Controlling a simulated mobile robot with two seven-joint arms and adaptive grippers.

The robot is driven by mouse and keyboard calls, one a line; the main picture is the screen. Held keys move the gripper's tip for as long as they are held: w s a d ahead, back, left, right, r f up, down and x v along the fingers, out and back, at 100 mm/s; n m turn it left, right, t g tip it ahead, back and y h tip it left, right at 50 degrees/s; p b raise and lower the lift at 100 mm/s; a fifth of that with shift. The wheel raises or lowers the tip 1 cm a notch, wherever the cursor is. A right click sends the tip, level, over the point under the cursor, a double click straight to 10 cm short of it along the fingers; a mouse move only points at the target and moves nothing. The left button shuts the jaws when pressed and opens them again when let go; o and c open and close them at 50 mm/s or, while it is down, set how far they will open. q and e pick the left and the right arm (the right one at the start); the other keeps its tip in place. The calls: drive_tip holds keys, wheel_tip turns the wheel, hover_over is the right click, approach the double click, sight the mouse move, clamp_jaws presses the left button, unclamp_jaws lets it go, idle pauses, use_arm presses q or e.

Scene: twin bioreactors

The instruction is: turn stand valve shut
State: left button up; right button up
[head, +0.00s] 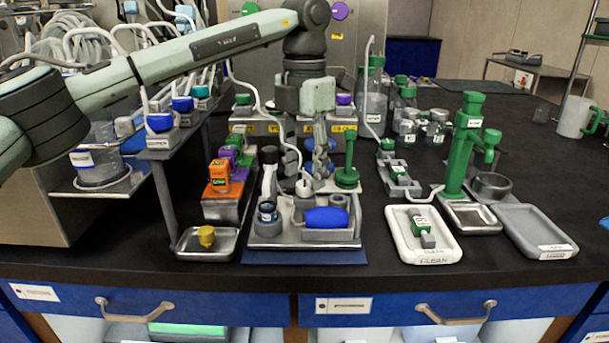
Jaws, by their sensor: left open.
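A green post with a side tap and a white label (460,150) stands at the right of the bench, with a tube running from its foot. The tube leads to a small grey block with green parts and a label (398,178); I cannot tell which of these parts is the stand valve. My left gripper (318,172) points down, fingers open, above the back of a grey tray (262,230). It is left of both and apart from them. A green upright rod on a round foot (347,178) stands just right of its fingers. My right gripper is not in view.
The grey tray holds a blue item (326,217) and small vessels. A metal tray with a yellow knob (207,238) is at left. A white tray with a grey-green part (421,230) and an empty grey tray (535,228) lie at right. Glass bottles (407,108) stand behind.

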sight(304, 183)
use_arm(q)
wheel_tip(304, 183, up, 10)
idle(0.3)
